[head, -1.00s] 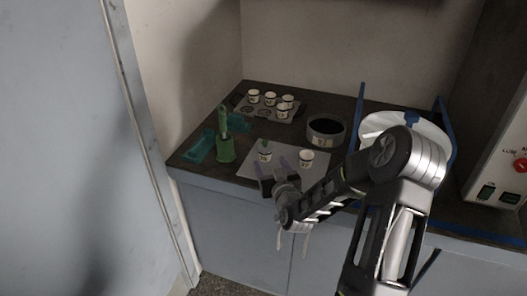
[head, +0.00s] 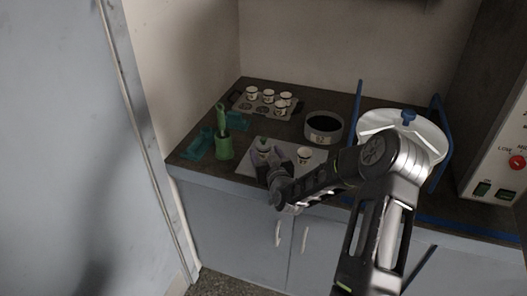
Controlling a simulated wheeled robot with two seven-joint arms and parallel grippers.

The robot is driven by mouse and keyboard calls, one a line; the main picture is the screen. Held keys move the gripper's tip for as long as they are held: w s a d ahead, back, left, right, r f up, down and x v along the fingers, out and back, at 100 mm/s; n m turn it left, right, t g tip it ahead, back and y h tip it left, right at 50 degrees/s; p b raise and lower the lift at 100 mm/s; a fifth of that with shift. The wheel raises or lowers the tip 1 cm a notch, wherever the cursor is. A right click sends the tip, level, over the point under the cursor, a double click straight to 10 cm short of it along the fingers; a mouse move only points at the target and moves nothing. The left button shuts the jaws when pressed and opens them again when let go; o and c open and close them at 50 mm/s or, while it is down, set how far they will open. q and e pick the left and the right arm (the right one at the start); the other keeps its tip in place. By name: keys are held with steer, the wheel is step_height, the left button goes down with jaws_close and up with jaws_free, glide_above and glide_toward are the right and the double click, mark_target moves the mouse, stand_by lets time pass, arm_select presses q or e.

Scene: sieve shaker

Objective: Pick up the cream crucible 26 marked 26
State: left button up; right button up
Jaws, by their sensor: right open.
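The marks are too small to read, so I cannot tell which crucible is 26. My right gripper is open, its fingertips at the left crucible, seemingly one to each side; I cannot tell if they touch it. My left gripper is out of view.
A rack (head: 262,108) with several similar cups stands at the back left. A green holder (head: 223,147) with a green-handled tool is left of the mat.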

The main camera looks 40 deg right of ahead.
steer(key=shift+x, duration=1.2)
steer(key=shift+c, duration=0.4)
jaws_close()
